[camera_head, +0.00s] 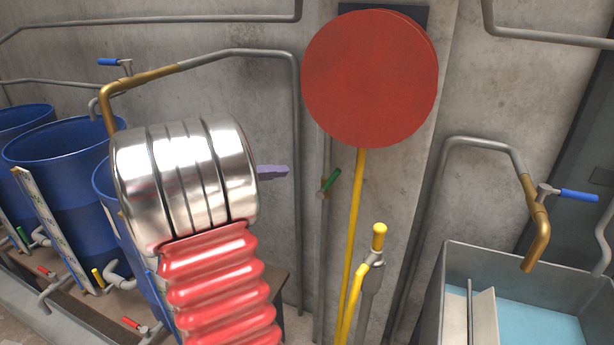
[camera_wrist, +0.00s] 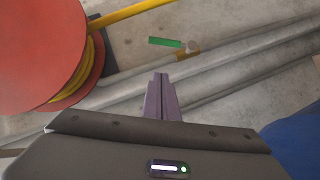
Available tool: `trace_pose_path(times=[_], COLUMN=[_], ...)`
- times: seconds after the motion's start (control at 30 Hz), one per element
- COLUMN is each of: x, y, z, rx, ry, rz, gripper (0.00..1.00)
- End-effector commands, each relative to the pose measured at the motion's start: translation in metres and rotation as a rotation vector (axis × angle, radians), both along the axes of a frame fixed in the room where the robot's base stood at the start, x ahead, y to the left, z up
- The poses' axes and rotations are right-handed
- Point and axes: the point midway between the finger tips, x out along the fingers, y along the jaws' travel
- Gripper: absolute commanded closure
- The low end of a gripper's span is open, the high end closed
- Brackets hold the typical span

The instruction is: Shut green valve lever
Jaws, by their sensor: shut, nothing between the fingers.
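The green valve lever (camera_head: 332,180) is on a thin grey vertical pipe against the concrete wall, tilted up to the right. In the wrist view the green lever (camera_wrist: 165,42) lies near the top centre, joined to a brass-coloured valve body (camera_wrist: 187,52) on a pipe. My gripper (camera_head: 285,171) is shut and empty, its purple fingers pointing right toward the lever, apart from it in the picture. In the wrist view my gripper (camera_wrist: 159,78) sits below the lever with a visible gap between. My silver and red arm hides part of the wall and barrels.
A red hose reel (camera_head: 370,78) with a yellow hose (camera_head: 352,230) is on the wall close right of the lever. Blue barrels (camera_head: 62,150) stand at left. A grey water tank (camera_head: 450,285) and a blue-handled tap (camera_head: 578,195) are at right.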

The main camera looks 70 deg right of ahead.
Motion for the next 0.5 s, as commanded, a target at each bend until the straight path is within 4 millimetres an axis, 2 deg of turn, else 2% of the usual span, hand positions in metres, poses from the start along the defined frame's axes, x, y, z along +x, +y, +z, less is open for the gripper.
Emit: trace_pose_path(times=[0.27,0.5], x=[-0.016,-0.036], y=[-0.019,-0.048], z=[-0.007,-0.016], rx=[0.001,0.002], ry=[0.000,0.001], rz=[-0.004,-0.004], gripper=[1.00,1.00])
